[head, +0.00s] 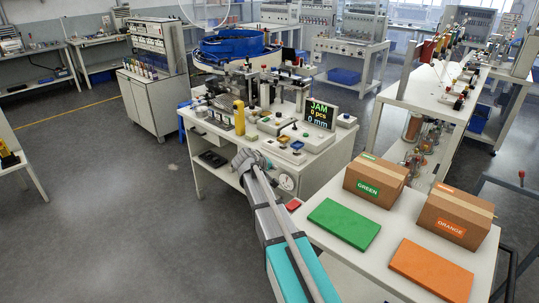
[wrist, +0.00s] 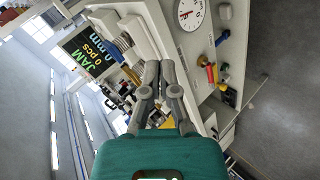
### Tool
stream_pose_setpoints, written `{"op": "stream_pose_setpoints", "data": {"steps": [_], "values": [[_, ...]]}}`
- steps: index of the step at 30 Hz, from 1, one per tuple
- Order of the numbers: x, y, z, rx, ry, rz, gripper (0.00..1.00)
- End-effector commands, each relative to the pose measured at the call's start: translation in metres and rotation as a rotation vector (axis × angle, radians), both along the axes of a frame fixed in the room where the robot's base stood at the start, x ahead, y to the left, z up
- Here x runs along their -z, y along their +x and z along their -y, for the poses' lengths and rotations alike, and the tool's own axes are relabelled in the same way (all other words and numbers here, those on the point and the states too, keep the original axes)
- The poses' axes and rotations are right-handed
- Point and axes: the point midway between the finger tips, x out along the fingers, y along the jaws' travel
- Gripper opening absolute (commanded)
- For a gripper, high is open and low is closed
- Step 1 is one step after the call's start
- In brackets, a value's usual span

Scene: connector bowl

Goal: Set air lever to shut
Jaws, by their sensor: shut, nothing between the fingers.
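The air lever seems to be among the small fittings on the machine's side panel below the round gauge. In the wrist view, a red and yellow fitting (wrist: 209,72) with a blue part sits there, to the right of my gripper. I cannot tell which part is the lever or how it is set. The white gauge (wrist: 191,13) is at the top; in the head view the gauge (head: 287,183) shows beside my arm. My gripper (wrist: 158,66) is shut and empty, apart from the fitting. In the head view my gripper (head: 247,158) is before the machine's front edge, and my arm hides part of the panel.
The display (head: 320,111) reads JAM, 0 pcs, 0 mm. A yellow bottle-like object (head: 239,117) stands on the machine top (head: 210,127). At right, a table holds green (head: 344,223) and orange (head: 431,269) slabs and two cartons (head: 376,181). Floor at left is clear.

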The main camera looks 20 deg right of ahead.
Motion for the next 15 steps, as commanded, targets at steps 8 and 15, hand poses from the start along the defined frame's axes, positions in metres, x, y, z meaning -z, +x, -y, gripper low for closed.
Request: {"op": "stream_pose_setpoints", "data": {"steps": [8,15], "values": [[-0.041,-0.065,-0.015,0.064,0.171,-0.068,0.0],[-0.07,-0.118,-0.033,0.111,0.318,-0.135,0.0]]}}
